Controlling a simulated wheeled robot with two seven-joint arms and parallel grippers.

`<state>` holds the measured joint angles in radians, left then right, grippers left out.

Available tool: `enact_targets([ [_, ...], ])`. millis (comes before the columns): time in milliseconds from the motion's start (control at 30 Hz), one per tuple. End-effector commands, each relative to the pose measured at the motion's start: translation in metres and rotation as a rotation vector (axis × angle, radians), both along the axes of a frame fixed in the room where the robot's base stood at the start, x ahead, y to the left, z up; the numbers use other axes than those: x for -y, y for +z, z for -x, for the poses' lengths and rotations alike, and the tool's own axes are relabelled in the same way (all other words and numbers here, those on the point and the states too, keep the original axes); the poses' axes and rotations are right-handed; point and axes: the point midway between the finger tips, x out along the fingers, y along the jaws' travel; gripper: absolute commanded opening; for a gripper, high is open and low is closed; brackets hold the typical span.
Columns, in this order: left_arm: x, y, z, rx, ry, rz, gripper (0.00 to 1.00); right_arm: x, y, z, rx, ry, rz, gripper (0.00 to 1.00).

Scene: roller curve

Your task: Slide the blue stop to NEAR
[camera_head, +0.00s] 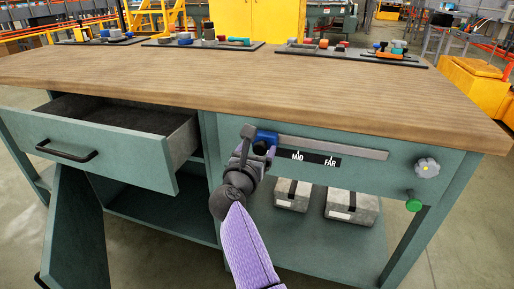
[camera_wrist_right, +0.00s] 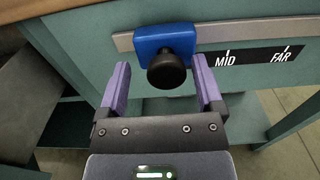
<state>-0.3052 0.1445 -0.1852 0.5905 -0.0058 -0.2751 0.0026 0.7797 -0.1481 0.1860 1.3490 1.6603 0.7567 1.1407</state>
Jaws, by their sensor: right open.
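The blue stop (camera_head: 265,138) sits near the left end of a grey rail (camera_head: 335,147) on the workbench front, left of the MID and FAR marks. In the right wrist view the blue stop (camera_wrist_right: 181,35) carries a round black knob (camera_wrist_right: 166,71). The NEAR mark does not show; my gripper may hide it. My right gripper (camera_head: 258,152) is at the stop. In the right wrist view its two purple fingers (camera_wrist_right: 160,85) are open, one on each side of the knob, with gaps visible. My left gripper is not in view.
A drawer (camera_head: 100,150) stands open at the left, with a cabinet door (camera_head: 75,230) open below it. Grey boxes (camera_head: 352,205) sit on the lower shelf. A grey knob (camera_head: 427,167) and a green knob (camera_head: 413,204) are at the right. Trays of parts line the back of the wooden top (camera_head: 250,75).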

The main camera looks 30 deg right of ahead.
Motion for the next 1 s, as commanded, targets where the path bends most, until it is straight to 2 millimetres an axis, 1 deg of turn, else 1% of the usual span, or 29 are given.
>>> enact_targets([
  [100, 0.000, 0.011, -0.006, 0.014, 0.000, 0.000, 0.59, -0.017, 0.005, 0.014, 0.001, 0.002, -0.003, 0.85],
  [300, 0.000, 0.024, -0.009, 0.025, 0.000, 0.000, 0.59, -0.053, 0.004, 0.044, 0.001, 0.003, -0.003, 0.85],
  [433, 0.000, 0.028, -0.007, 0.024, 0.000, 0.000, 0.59, -0.068, 0.002, 0.056, 0.000, 0.004, -0.003, 0.85],
  [533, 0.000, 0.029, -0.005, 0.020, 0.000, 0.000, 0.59, -0.072, 0.001, 0.060, 0.000, 0.003, -0.001, 0.85],
  [700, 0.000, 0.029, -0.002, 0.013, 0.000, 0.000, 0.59, -0.072, 0.000, 0.060, 0.000, 0.003, -0.001, 0.85],
  [1000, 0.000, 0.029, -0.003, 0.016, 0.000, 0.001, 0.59, -0.072, 0.000, 0.059, 0.000, 0.004, -0.001, 0.85],
])
